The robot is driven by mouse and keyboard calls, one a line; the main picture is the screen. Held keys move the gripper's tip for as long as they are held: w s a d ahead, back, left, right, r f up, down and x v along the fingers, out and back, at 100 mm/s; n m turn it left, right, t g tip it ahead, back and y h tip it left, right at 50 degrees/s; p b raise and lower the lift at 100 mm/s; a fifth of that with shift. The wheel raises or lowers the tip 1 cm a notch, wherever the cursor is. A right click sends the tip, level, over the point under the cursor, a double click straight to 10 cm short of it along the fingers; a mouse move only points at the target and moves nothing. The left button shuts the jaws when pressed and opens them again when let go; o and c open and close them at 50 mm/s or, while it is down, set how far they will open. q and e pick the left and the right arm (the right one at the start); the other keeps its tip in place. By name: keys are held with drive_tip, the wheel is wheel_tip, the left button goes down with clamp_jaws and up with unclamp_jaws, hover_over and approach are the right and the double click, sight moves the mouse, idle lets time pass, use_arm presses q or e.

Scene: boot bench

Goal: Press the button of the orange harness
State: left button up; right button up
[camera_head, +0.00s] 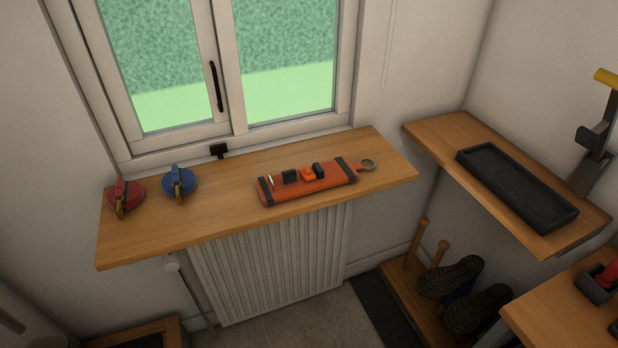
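The orange harness (306,184) lies flat on the wooden shelf below the window, right of the shelf's middle. Neither of my grippers is in view.
A red round item (126,194) and a blue round item (179,182) sit at the wooden shelf's (225,213) left end. A radiator (270,262) is below. The shelf front is clear.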

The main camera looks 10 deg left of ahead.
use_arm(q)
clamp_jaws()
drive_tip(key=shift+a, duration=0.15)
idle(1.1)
